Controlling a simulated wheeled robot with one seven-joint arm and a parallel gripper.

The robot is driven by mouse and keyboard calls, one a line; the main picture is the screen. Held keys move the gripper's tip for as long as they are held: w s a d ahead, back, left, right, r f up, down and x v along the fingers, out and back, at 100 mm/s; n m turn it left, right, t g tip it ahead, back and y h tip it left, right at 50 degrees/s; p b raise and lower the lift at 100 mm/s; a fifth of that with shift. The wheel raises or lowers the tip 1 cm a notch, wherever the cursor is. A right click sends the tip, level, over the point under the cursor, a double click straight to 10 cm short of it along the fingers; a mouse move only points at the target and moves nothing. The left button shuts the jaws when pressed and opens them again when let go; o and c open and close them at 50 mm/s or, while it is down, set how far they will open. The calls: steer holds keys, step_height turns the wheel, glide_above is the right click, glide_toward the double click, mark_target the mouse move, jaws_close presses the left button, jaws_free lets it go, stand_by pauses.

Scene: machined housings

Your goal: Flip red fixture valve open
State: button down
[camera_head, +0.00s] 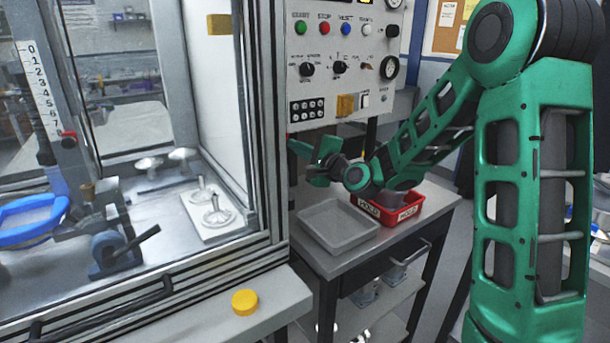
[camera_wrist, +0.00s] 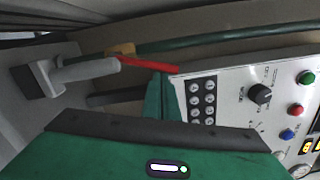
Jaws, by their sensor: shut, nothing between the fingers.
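A red valve lever (camera_wrist: 146,65) shows in the wrist view. It runs to the right from a brass-coloured body (camera_wrist: 121,50) beside a light grey pipe piece (camera_wrist: 85,71). In the head view I cannot make out this lever.
The control panel (camera_head: 347,20) carries buttons and knobs close to my gripper. A glazed enclosure (camera_head: 262,120) stands to the left. A yellow cap (camera_head: 245,302) lies on the front ledge.

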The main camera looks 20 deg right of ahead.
steer(key=shift+s+a+r+n, duration=0.2)
steer(key=shift+a+n, duration=0.25)
steer(key=shift+n, duration=0.2)
steer(key=shift+s+a+r+n, duration=0.15)
steer(key=shift+a+n, duration=0.25)
steer(key=shift+n, duration=0.3)
steer(key=shift+s+a+r+n, duration=0.1)
steer(key=shift+a+r+n, duration=0.1)
steer(key=shift+a+n, duration=0.35)
